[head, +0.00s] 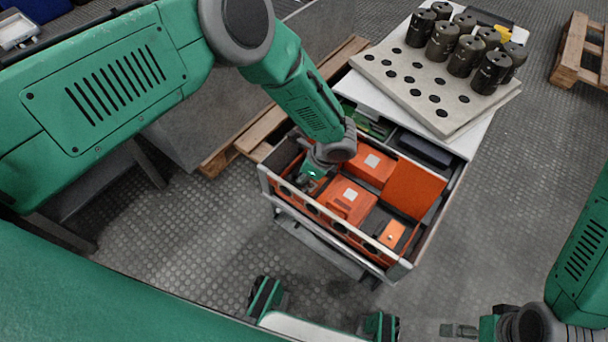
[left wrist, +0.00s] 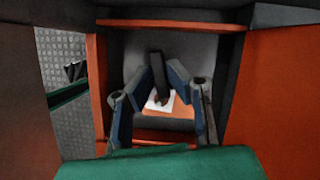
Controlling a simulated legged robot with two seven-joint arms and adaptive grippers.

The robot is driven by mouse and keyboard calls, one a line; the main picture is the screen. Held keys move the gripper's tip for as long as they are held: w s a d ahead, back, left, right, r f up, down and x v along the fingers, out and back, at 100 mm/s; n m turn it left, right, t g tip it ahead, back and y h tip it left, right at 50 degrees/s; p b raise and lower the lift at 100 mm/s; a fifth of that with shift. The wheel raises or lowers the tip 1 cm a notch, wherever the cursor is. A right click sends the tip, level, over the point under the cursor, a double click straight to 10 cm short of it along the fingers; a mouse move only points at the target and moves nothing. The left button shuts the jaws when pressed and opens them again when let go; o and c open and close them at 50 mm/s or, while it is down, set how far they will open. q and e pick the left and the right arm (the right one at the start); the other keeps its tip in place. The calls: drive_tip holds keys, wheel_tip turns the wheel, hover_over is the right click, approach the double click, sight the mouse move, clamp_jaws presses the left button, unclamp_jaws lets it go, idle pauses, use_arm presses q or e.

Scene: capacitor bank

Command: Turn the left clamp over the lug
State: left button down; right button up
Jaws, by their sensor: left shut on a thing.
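My left gripper (head: 312,174) reaches down into the left end of an open drawer in the head view. In the left wrist view, its blue-grey fingers (left wrist: 160,84) close from both sides on a narrow dark bar, which looks like the left clamp (left wrist: 158,90). The bar stands over a white patch on an orange surface. In the head view the gripper hides the clamp. I cannot make out the lug in either view. My right gripper (head: 460,330) is low at the right, far from the drawer; its finger opening is unclear.
The drawer (head: 262,182) has raised walls and holds orange boxes (head: 371,167), an orange panel (head: 412,188) and a copper-coloured block (head: 392,235). Dark cylinders (head: 490,72) stand on a holed pale board (head: 450,110) behind. A wooden pallet (head: 225,155) lies left of the drawer.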

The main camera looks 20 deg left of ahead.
use_arm(q)
drive_tip(key=shift+r, duration=0.1)
drive_tip(key=shift+m, duration=0.5)
drive_tip(key=m+t+p, duration=0.1)
drive_tip(key=m, duration=0.1)
drive_tip(key=shift+d+m+t, duration=0.1)
drive_tip(key=shift+m+t, duration=0.2)
drive_tip(key=shift+m, duration=0.1)
drive_tip(key=shift+m+t+h+p, duration=0.55)
drive_tip(key=shift+m+p, duration=0.45)
drive_tip(key=shift+m, duration=0.7)
drive_tip(key=shift+a, duration=0.2)
drive_tip(key=c, duration=1.4)
unclamp_jaws()
